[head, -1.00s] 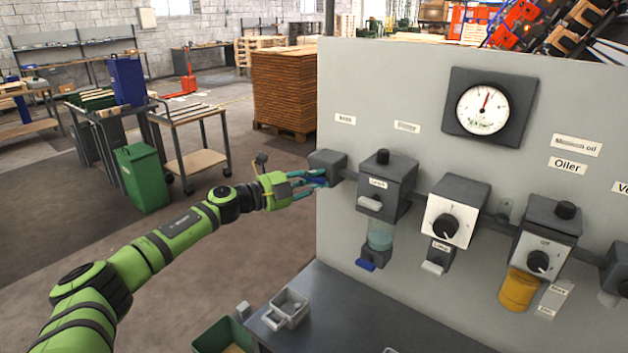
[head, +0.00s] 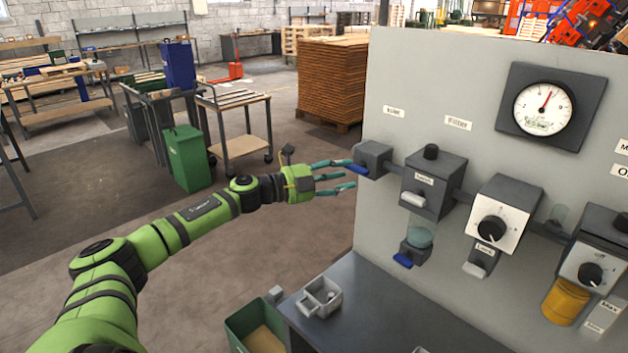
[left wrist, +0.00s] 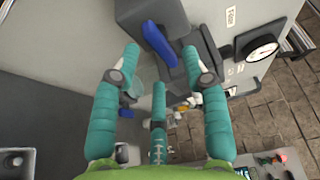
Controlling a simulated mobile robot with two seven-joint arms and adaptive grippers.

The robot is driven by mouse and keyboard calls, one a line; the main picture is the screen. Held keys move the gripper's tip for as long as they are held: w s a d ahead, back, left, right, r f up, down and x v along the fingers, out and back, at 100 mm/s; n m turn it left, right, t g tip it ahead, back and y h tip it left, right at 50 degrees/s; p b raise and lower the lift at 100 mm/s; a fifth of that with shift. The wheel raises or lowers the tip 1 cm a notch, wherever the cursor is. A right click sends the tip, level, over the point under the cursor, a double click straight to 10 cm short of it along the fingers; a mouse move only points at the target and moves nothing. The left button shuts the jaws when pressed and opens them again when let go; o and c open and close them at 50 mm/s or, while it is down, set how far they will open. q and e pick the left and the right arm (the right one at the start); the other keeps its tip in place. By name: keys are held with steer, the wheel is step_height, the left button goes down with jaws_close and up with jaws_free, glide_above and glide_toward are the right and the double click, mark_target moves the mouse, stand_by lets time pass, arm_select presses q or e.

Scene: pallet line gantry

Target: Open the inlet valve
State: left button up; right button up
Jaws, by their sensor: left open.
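The inlet valve (head: 373,158) is a dark grey block at the left end of the pipe row, below a small label that seems to read Inlet. Its blue lever (head: 357,169) sticks out on the left side. In the left wrist view the lever (left wrist: 159,43) lies slanted against the grey block (left wrist: 150,12). My left gripper (head: 347,175) is open and empty, with its teal fingers spread just left of the lever. In the left wrist view the lever shows between and beyond the fingertips (left wrist: 161,60), apparently untouched. My right gripper is out of view.
A filter unit (head: 433,183) with a blue drain lever (head: 402,261), a regulator (head: 501,222) and a gauge (head: 543,107) are on the panel (head: 430,75). A bench (head: 375,312) with a small grey tray (head: 320,297) stands below.

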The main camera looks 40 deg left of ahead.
arm_select(q)
steer(key=v, duration=0.7)
steer(key=shift+s, duration=0.2)
stand_by(0.5)
